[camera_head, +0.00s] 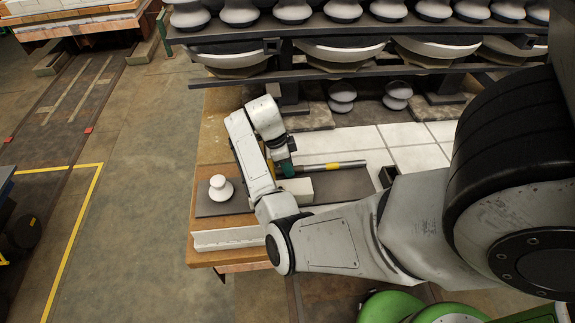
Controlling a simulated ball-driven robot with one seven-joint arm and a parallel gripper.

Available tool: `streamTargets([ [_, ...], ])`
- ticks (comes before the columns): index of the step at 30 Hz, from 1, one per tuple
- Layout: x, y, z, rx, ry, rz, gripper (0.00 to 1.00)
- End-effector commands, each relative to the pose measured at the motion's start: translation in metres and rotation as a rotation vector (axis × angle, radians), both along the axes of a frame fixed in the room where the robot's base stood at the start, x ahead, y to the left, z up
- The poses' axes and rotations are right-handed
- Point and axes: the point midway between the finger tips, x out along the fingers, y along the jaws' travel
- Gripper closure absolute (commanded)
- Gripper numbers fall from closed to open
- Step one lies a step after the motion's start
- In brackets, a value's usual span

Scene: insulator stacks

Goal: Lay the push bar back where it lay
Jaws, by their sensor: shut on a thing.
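The push bar (345,164) is a grey rod with a yellow band, seen in the head view over the work table. It runs roughly left to right near the back edge of a dark mat (345,186). My gripper (284,170) is shut on the bar at its left part, where teal-green shows at the fingers. My arm and gripper hide the bar's left end. I cannot tell whether the bar touches the mat or is held just above it.
A pale block (297,190) is just in front of the bar. A white insulator (221,187) stands on the mat's left part. A small black open box (388,176) is at the right. A rack (330,77) of insulators stands behind. White tiles (420,158) are bare at the right.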

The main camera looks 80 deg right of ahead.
Motion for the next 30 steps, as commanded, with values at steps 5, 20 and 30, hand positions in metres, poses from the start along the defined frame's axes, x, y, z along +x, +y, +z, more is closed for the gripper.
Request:
streamTargets([
  [5,0.000,0.000,-0.002,-0.002,0.001,-0.001,1.00],
  [20,0.000,0.000,-0.010,-0.002,0.001,-0.001,1.00],
  [30,0.000,0.000,-0.010,-0.001,0.000,0.000,0.43],
])
